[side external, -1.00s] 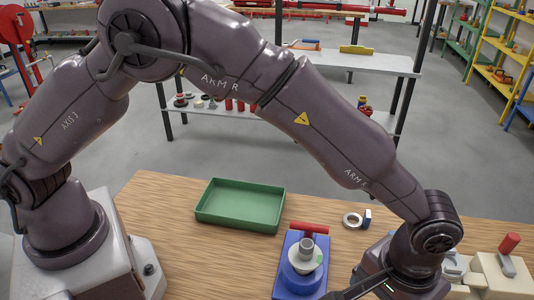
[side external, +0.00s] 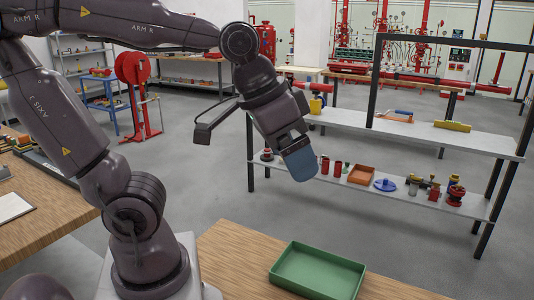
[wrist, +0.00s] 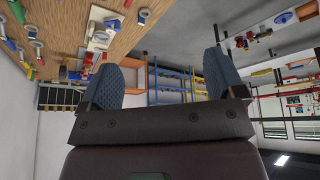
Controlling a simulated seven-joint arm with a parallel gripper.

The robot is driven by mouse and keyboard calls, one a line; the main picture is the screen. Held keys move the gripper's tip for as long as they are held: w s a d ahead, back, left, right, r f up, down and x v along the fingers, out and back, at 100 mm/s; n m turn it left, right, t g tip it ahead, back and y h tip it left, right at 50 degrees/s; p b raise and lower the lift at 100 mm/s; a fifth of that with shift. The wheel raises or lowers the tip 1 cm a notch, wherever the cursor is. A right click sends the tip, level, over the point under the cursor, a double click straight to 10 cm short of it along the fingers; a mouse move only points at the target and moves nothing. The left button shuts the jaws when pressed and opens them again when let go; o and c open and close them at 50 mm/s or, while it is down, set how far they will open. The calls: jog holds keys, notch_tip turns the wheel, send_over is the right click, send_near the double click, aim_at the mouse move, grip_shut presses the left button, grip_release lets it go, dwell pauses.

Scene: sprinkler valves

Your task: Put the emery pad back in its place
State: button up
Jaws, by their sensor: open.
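My gripper (side external: 300,165) is raised in the air above and behind the green tray, its blue-padded finger pointing down in the side view. In the wrist view my gripper (wrist: 160,75) shows two blue textured fingers wide apart with nothing between them. I cannot pick out the emery pad in either view. The green tray (side external: 318,272) on the wooden bench looks empty in its visible part. In the tilted wrist view, a pale fixture (wrist: 100,28) and several small valve parts stand on a wooden bench top, too small to tell apart.
A grey two-level shelf (side external: 340,125) stands behind my gripper, with red parts, an orange tray (side external: 361,175) and a blue disc part (side external: 385,185) on its lower level. Another wooden bench (side external: 45,225) is at left. Open floor lies between tray and shelf.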

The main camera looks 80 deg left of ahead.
jog(key=shift+t+y, duration=0.3)
jog(key=s, duration=0.1)
jog(key=s+a, duration=0.2)
jog(key=shift+s+f, duration=0.25)
jog(key=shift+f, duration=0.15)
